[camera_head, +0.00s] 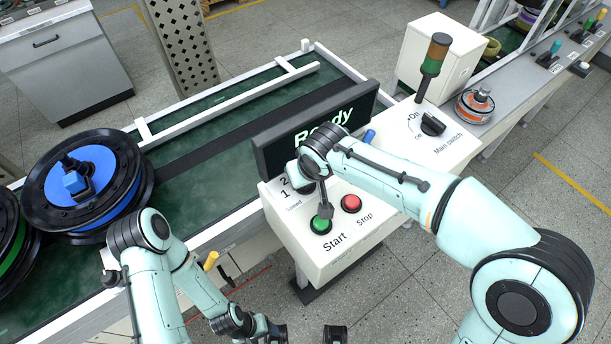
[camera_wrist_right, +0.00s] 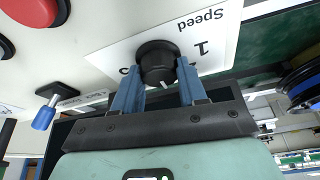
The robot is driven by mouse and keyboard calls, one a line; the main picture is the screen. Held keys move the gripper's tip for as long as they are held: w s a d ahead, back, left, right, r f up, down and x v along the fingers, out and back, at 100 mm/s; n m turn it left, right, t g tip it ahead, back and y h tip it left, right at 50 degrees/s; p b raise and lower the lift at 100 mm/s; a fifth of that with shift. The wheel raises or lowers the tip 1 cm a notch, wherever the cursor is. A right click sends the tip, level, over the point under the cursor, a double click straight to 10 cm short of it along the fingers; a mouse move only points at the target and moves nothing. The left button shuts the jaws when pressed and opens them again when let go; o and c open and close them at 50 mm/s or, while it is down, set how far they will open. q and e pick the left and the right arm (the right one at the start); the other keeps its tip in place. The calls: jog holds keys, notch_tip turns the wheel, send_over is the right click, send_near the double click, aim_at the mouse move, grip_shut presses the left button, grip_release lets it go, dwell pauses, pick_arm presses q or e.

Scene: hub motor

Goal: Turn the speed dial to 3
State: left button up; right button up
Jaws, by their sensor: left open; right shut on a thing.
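The speed dial (camera_wrist_right: 153,58) is a black round knob on a white label plate marked "Speed". In the right wrist view my right gripper (camera_wrist_right: 158,82) has its two blue fingers on either side of the dial, shut on it. A white mark on the dial points towards the bottom of that picture, between the fingers. The numeral 1 is readable; another numeral is mostly covered by a finger. In the head view the dial is hidden behind my right wrist, with the 2, 1 and "Speed" label (camera_head: 287,192) beside it. My left gripper (camera_head: 306,335) is open and empty at the bottom edge.
The control box has a green Start button (camera_head: 320,225), a red Stop button (camera_head: 351,203) and a main switch (camera_head: 433,123). The display (camera_head: 315,130) reads "Ready". A conveyor (camera_head: 215,165) runs behind, with a blue-centred hub motor (camera_head: 85,185) at left.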

jog(key=o, duration=1.1)
jog(key=shift+c, duration=0.2)
jog(key=p+v, duration=0.1)
jog(key=v, duration=1.2)
jog(key=shift+r, duration=0.2)
jog(key=shift+s+d, duration=0.1)
jog(key=shift+s, duration=0.05)
